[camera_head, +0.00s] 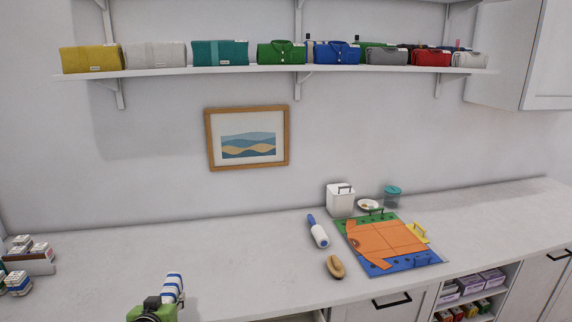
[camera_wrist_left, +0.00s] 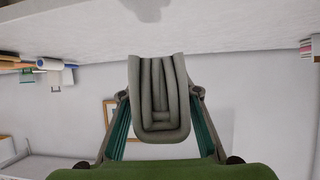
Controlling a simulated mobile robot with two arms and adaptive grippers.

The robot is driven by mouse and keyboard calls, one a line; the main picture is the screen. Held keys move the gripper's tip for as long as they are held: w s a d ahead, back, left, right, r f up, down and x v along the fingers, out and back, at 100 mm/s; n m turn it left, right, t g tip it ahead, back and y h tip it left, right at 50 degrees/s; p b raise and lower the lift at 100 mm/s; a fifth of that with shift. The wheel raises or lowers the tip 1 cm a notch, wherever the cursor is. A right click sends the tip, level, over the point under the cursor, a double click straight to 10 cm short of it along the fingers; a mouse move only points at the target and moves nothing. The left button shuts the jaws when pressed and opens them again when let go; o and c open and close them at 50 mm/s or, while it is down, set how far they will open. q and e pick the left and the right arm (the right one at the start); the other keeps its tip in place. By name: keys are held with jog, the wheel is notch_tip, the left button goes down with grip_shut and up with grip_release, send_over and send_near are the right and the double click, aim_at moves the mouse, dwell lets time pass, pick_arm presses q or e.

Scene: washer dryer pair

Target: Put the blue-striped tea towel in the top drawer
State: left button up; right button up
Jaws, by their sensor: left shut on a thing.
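The blue-striped tea towel (camera_head: 173,288) is folded, white with blue bands, and stands upright above my left gripper (camera_head: 158,305) at the bottom of the head view. In the left wrist view the folded towel (camera_wrist_left: 160,90) looks grey in shade, with its layered edge facing the camera. The two fingers of my left gripper (camera_wrist_left: 159,100) are shut on it from both sides. A white drawer front (camera_head: 372,309) with a dark handle shows below the counter at the bottom; I cannot tell if it is the top drawer. My right gripper is not in view.
The worktop (camera_head: 235,245) is clear in its middle. Folded clothes line the wall shelf (camera_head: 180,71).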

pick_arm(q)
jog(key=s+d+r+m+g+h+b, duration=0.1)
jog(key=s+d+m+h+b, duration=0.4)
jog(key=s, duration=0.8)
jog(key=s+d+r+m+g+h+b, duration=0.2)
jog(key=s+d+m+h+b, duration=0.3)
jog(key=s+d, duration=0.4)
jog(key=s+m+g+h, duration=0.1)
jog(key=s+m, duration=0.1)
jog(key=s, duration=0.1)
jog(key=shift+s+r+m+g+h, duration=0.3)
jog(key=shift+s+g+h, duration=0.1)
